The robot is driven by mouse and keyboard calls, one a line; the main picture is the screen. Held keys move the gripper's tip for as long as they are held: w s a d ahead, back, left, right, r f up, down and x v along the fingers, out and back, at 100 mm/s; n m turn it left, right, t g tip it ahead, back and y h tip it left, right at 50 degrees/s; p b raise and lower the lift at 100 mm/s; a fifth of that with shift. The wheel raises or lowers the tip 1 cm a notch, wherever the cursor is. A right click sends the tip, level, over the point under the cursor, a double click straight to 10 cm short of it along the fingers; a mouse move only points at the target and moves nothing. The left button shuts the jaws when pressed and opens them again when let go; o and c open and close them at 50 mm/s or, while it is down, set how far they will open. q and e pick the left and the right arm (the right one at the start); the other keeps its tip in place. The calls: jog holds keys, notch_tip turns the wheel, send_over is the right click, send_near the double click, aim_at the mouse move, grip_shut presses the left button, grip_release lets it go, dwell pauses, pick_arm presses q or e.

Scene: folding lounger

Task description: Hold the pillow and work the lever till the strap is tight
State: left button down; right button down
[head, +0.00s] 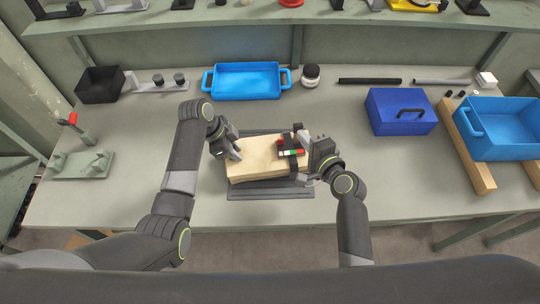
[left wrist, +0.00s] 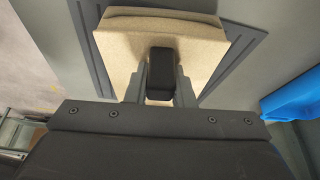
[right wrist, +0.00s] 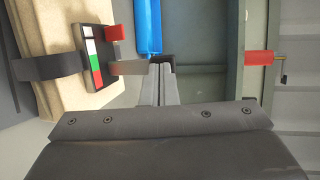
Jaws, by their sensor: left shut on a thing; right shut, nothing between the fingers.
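The pillow, a pale beige block (head: 255,154), lies on a dark ribbed plate (head: 270,192). My left gripper (head: 236,155) is shut on a dark rounded block (left wrist: 160,60) at the pillow's left end, which also shows in the left wrist view (left wrist: 125,35). A dark strap (right wrist: 45,66) crosses the pillow's right part, beside a red, white and green gauge (head: 290,152).
A blue tray (head: 247,96) and a jar (head: 311,75) stand behind the pillow. A blue box (head: 400,122) and a blue bin (head: 500,138) on wooden rails stand at the right. A red-handled fixture (head: 82,160) stands at the left. The table front is mostly clear.

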aim_at(299, 146)
pick_arm(q)
jog(key=shift+s+f, duration=0.2)
jog(key=shift+f, duration=0.1)
pick_arm(e)
jog(key=shift+w+a+f, duration=0.15)
jog(key=shift+w+f, duration=0.1)
jog(key=shift+w, duration=0.7)
jog(key=shift+w+a+f, duration=0.1)
jog(key=shift+w+f, duration=0.15)
jog(key=shift+w, duration=0.7)
jog(key=shift+s, duration=0.1)
jog(key=shift+s+d+r, duration=0.1)
jog(key=shift+s+r, duration=0.2)
jog(key=shift+s, duration=0.6)
jog(key=shift+s+d+r, duration=0.1)
jog(key=shift+s+r, duration=0.15)
jog(key=shift+s, duration=0.65)
jog(key=shift+w+f, duration=0.1)
